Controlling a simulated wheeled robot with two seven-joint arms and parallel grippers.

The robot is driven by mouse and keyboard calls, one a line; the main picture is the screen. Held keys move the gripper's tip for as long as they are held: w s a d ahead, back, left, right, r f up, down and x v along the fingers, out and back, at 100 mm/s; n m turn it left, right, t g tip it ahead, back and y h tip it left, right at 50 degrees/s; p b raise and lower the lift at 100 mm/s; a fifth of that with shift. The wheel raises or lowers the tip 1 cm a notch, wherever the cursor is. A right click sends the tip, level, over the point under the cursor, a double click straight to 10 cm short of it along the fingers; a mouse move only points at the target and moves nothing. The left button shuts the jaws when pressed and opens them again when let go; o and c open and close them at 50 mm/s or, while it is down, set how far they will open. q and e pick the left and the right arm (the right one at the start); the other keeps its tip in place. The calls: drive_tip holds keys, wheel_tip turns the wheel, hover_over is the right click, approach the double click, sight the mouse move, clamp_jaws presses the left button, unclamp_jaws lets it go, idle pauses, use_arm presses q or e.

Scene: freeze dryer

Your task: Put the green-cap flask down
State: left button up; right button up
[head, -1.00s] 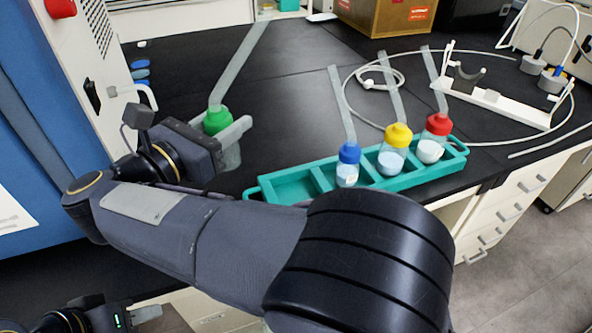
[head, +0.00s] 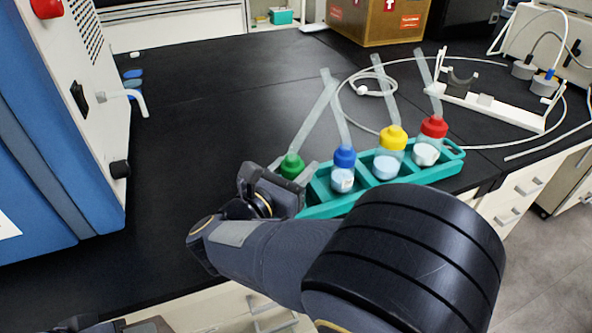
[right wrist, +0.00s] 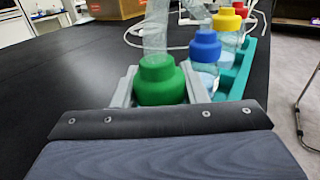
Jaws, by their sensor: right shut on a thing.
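The green-cap flask (head: 292,166) is at the left end of the teal rack (head: 386,185), left of the blue-cap flask (head: 343,172). A pale tube rises from its cap. My right gripper (head: 287,186) is shut on it; in the right wrist view the fingers flank the green cap (right wrist: 160,82). The flask's body is hidden by the gripper, so I cannot tell whether its base is inside the leftmost compartment or above it. Only a sliver of my left arm shows at the bottom left edge of the head view; its jaws cannot be made out.
The yellow-cap flask (head: 391,151) and red-cap flask (head: 430,141) stand in the rack, with tubes leaning up. A white stand (head: 490,106) and looped cable lie behind right. A cardboard box (head: 378,20) is at the back. The black bench left of the rack is clear.

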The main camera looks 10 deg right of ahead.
drive_tip(key=shift+f, duration=0.25)
drive_tip(key=shift+f, duration=0.15)
drive_tip(key=o, duration=1)
drive_tip(key=shift+o, duration=0.2)
drive_tip(key=shift+r, duration=0.2)
drive_tip(key=shift+s+a, duration=0.2)
drive_tip(key=v, duration=1.1)
drive_tip(key=shift+s+a, duration=0.15)
drive_tip(key=shift+a, duration=0.05)
